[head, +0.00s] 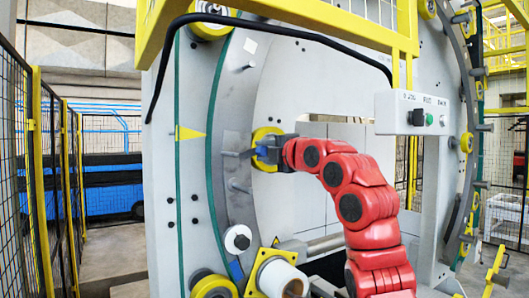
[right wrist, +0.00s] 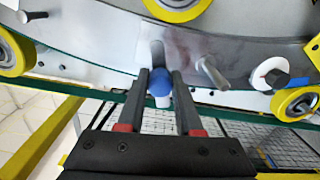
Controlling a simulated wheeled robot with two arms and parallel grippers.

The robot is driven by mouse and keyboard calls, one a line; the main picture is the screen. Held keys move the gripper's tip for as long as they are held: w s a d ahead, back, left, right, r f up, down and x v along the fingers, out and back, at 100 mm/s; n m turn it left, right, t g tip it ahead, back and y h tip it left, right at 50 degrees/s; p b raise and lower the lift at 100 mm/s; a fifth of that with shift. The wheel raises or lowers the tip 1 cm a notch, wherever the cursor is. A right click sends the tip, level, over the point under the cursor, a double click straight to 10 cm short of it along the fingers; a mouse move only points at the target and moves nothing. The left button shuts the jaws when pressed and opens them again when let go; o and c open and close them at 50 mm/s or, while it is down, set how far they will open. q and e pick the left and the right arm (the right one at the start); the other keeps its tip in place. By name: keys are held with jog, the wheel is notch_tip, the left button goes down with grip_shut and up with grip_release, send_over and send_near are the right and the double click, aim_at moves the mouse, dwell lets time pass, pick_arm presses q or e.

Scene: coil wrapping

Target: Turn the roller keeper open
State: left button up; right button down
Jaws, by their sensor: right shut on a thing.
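The roller keeper shows in the right wrist view as a small lever with a round blue knob (right wrist: 160,84) at the lower edge of the grey ring. My right gripper (right wrist: 160,78) has its two dark fingers on either side of the knob and is shut on it. In the head view my red right arm reaches left, and the right gripper (head: 250,154) is at the ring's left side, in front of a yellow roller (head: 267,136). The gripper hides the keeper there. My left gripper is not in view.
The large grey ring (head: 232,110) carries several yellow rollers and metal pins. One pin (right wrist: 211,74) stands close to the right finger. A white spool (head: 285,278) is low in front. A control box (head: 414,112) hangs at right. Mesh fencing (head: 20,190) stands at left.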

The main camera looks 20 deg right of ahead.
aim_at(265, 151)
jog(key=shift+r+n, duration=0.15)
jog(key=shift+n, duration=0.15)
jog(key=c, duration=0.6)
grip_release()
jog(key=shift+s, duration=0.3)
jog(key=s+b, duration=0.2)
jog(key=s, duration=0.1)
jog(key=s+d+b, duration=0.1)
jog(key=s, duration=0.1)
jog(key=shift+f, duration=0.25)
jog(key=s, duration=0.3)
jog(key=s+d, duration=0.1)
jog(key=s, duration=0.3)
jog(key=s+d, duration=0.1)
jog(key=s, duration=0.3)
jog(key=shift+s+d+r+b, duration=0.15)
jog(key=shift+s+r+b, duration=0.1)
jog(key=shift+b, duration=0.15)
jog(key=shift+f, duration=0.1)
